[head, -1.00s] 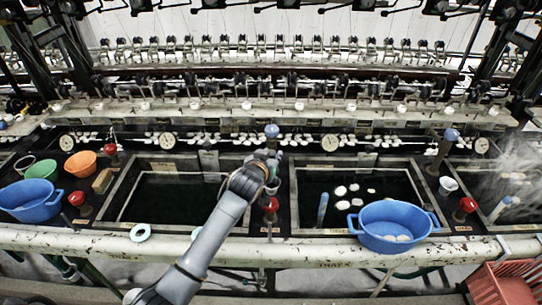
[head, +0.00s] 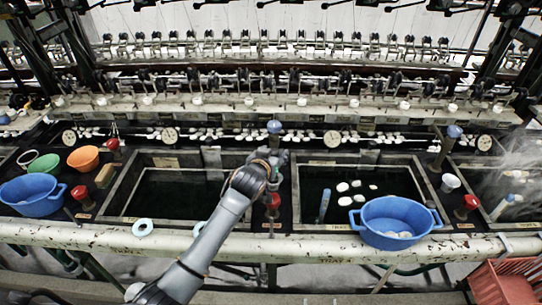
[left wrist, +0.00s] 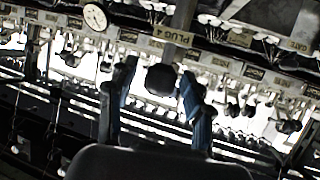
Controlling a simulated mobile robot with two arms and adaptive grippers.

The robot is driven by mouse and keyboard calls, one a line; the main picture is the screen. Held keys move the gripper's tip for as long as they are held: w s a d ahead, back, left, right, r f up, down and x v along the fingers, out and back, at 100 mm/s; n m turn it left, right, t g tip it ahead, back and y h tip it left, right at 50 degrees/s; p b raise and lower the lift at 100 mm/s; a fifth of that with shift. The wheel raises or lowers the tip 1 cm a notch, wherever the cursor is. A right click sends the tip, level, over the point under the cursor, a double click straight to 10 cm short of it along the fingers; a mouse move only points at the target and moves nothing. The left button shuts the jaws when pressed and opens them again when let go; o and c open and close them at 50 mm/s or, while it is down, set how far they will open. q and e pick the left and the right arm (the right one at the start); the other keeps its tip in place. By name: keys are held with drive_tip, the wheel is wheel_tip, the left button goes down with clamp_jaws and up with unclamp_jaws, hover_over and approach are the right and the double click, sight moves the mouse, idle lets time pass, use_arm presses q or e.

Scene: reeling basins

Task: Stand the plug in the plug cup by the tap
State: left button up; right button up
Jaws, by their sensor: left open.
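My left gripper (head: 277,160) is over the divider between the two middle basins. In the left wrist view its two blue-padded fingers (left wrist: 160,88) are apart and open. A dark round knob (left wrist: 161,79) on a grey shaft (left wrist: 183,22) shows between them; I cannot tell whether they touch it. A blue upright cylinder (head: 325,205), which may be the plug, stands in the right middle basin. A white cup (head: 450,183) stands beside a red-topped tap (head: 466,206) at the right. Another red-topped tap (head: 273,201) is just below my gripper; any cup there is hidden. My right gripper is not in view.
A blue tub (head: 393,222) sits on the right front edge; white cocoons (head: 356,187) float behind it. A blue basin (head: 32,195), an orange bowl (head: 83,159) and a pale ring (head: 142,227) are at the left. A blue-knobbed post (head: 274,127) rises behind my gripper.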

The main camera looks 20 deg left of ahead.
use_arm(q)
drive_tip(key=shift+s+r, duration=0.1)
drive_tip(key=shift+r, duration=0.25)
drive_tip(key=b+v, duration=0.1)
drive_tip(key=v, duration=1)
drive_tip(key=shift+s, duration=0.4)
drive_tip(key=shift+r, duration=0.15)
